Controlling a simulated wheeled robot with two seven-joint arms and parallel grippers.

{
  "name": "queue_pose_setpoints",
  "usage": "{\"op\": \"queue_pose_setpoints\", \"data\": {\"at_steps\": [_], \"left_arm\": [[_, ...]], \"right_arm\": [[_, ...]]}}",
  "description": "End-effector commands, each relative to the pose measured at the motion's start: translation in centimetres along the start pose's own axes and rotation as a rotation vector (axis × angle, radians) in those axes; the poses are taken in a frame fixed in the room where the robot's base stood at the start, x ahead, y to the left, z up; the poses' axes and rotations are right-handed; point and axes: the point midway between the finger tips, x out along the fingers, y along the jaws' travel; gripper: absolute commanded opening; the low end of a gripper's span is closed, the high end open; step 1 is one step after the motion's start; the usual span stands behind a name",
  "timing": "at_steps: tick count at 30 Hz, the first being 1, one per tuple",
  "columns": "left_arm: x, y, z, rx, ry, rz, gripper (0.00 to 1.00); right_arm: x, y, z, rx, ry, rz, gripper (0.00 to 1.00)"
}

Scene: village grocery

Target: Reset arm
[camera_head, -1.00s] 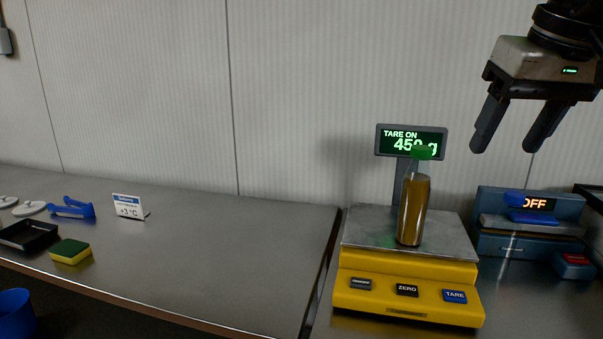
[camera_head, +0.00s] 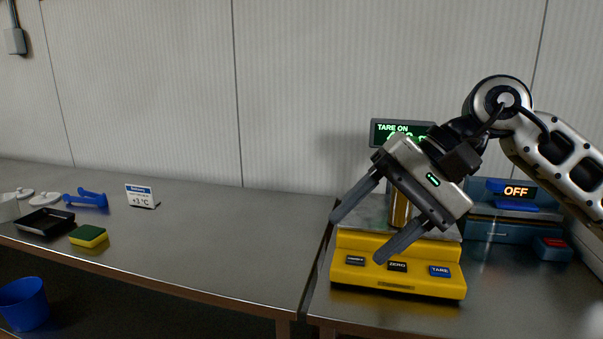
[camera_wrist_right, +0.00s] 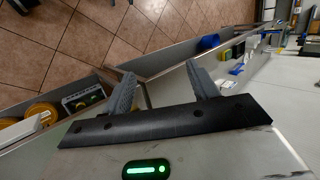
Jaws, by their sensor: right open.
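My right gripper (camera_head: 355,236) is open with nothing between its fingers. In the head view it hangs in front of the yellow scale (camera_head: 345,272), fingers pointing down and left, and covers part of it. Its spread fingers (camera_wrist_right: 160,88) also show in the right wrist view, with floor and counter edges beyond. A jar with brown contents (camera_head: 400,212) stands on the scale, mostly hidden behind the gripper. The scale's display (camera_head: 392,129) reads "TARE ON"; its number is largely covered. My left gripper is not in view.
A blue device (camera_head: 480,228) with an "OFF" display stands right of the scale. A blue bucket (camera_head: 24,304) is below. The counter middle is clear.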

Motion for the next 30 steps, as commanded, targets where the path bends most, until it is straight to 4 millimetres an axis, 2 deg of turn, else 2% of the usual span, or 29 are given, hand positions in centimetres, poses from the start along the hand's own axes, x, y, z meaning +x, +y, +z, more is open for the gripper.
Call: {"op": "queue_pose_setpoints", "data": {"at_steps": [1, 4, 8, 11, 14, 17, 19, 20, 22, 25, 27, 30], "left_arm": [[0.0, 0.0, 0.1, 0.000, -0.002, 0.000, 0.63], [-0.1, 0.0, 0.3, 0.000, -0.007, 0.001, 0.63], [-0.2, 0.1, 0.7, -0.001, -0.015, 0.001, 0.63], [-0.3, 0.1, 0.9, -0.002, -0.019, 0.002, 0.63], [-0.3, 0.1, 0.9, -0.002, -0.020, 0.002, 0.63], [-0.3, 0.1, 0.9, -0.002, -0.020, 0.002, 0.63], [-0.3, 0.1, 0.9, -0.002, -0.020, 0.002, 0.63], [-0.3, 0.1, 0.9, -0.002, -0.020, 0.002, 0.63], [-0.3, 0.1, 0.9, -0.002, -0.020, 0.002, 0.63], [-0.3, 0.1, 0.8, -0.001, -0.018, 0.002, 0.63], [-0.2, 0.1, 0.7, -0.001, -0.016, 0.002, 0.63], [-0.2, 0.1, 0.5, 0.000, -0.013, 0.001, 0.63]], "right_arm": [[2.5, -0.5, 1.1, 0.100, -0.101, -0.094, 0.59], [5.9, -2.4, 3.4, 0.382, -0.330, -0.311, 0.59], [7.7, -4.4, 4.9, 0.826, -0.665, -0.560, 0.59], [8.0, -4.5, 4.2, 1.205, -0.942, -0.719, 0.59], [8.4, -2.9, 2.2, 1.601, -1.238, -0.852, 0.59], [9.5, 0.7, -0.4, 2.003, -1.552, -0.969, 0.59], [10.9, 4.5, -2.0, 2.278, -1.785, -1.046, 0.59], [11.8, 6.4, -2.6, -2.256, 1.780, 1.017, 0.59], [14.1, 11.3, -3.1, -1.978, 1.602, 0.869, 0.59], [17.5, 18.0, -2.3, -1.615, 1.381, 0.712, 0.59], [19.9, 22.4, -0.8, -1.383, 1.243, 0.631, 0.59], [22.8, 27.6, 2.2, -1.100, 1.080, 0.549, 0.59]]}}
